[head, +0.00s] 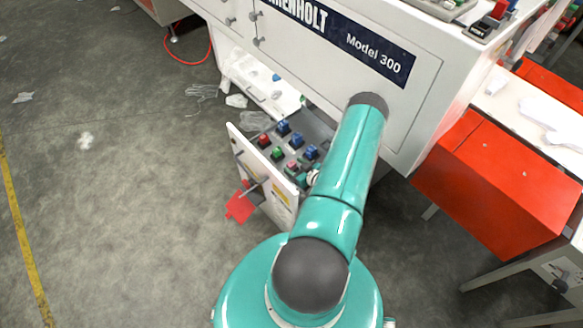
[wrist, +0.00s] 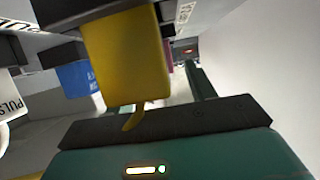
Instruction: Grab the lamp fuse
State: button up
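A small open electrical box (head: 262,178) with several red, blue and green switch-like parts stands below the white machine in the head view. I cannot tell which part is the lamp fuse, as no lamp label is readable. In the wrist view a large yellow block (wrist: 128,55) is very close to the camera, with a blue block (wrist: 76,78) to its left and a sliver of pink (wrist: 166,42) behind it. My gripper (wrist: 190,72) is among these parts.
The white machine (head: 425,85) marked "Model 300" overhangs the box. A red cabinet (head: 500,185) stands to the right. A red tag-like piece (head: 240,205) is at the box's lower left. The grey floor (head: 110,200) on the left is mostly clear.

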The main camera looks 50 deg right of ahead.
jog(key=c, duration=0.9)
jog(key=shift+r, duration=0.1)
